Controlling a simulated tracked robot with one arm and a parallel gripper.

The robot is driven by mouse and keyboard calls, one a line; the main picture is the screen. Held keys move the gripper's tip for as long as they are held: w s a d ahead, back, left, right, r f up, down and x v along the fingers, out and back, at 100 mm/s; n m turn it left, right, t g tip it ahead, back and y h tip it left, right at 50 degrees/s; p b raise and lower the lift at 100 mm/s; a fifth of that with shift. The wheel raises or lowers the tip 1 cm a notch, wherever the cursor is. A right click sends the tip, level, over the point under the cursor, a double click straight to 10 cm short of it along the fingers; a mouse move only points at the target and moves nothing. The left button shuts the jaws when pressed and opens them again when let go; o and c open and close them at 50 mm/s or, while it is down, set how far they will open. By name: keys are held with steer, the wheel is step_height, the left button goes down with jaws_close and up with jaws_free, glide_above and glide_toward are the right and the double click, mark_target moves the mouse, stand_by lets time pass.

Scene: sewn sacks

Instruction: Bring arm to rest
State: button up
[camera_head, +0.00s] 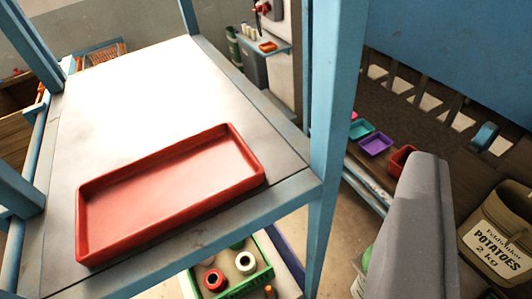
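A grey tapered part of my gripper (420,225) reaches up from the bottom edge at the lower right. It stands right of a blue post and left of a potato sack. I see no object held at its tip. I cannot tell whether its fingers are open or shut.
A red tray (170,190) lies empty on a grey shelf (75,150) with a blue frame. A blue post (332,130) stands between shelf and gripper. A green crate (240,283) holds spools below. A potato sack (500,225) and small purple tray (375,144) are right.

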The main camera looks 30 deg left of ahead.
steer(key=shift+f, duration=0.1)
step_height(320, 180, down, 7)
steer(key=b, duration=0.7)
steer(key=shift+w, duration=0.15)
steer(key=shift+f, duration=0.1)
steer(key=shift+d, duration=0.1)
